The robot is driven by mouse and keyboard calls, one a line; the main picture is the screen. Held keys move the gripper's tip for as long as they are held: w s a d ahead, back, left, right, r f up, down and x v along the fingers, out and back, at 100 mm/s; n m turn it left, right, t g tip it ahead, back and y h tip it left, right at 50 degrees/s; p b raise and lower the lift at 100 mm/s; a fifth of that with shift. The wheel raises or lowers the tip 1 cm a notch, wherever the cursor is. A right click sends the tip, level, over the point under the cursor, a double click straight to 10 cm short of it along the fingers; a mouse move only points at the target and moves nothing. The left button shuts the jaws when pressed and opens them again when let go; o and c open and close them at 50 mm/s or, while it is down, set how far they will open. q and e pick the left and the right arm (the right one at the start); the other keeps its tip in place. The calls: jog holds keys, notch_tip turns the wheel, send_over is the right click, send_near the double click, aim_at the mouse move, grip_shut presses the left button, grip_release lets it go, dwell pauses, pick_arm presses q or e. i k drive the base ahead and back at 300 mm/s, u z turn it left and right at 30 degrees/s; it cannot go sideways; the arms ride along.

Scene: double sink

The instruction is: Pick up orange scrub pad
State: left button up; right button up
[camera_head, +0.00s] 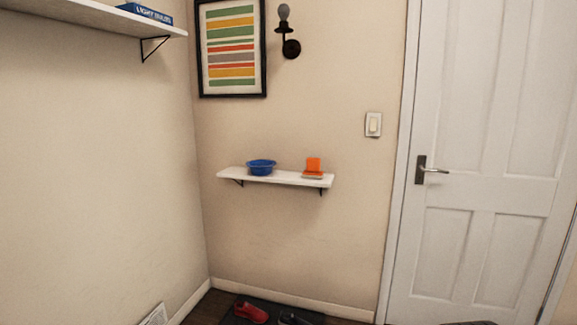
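The orange scrub pad (313,164) stands upright near the right end of a small white wall shelf (284,178). It seems to rest on a small pale dish or holder (313,174), too small to make out clearly. The shelf is some distance away across the room. Neither of my grippers shows in the head view.
A blue bowl (261,167) sits left of the pad on the same shelf. A white door (490,150) with a dark handle is at right. A higher shelf (90,14) with a blue book (146,13) is upper left. Shoes (252,312) lie on a dark mat below.

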aim_at(313, 171)
jog(key=u, duration=0.35)
jog(key=i, duration=1.3)
jog(key=u, duration=0.05)
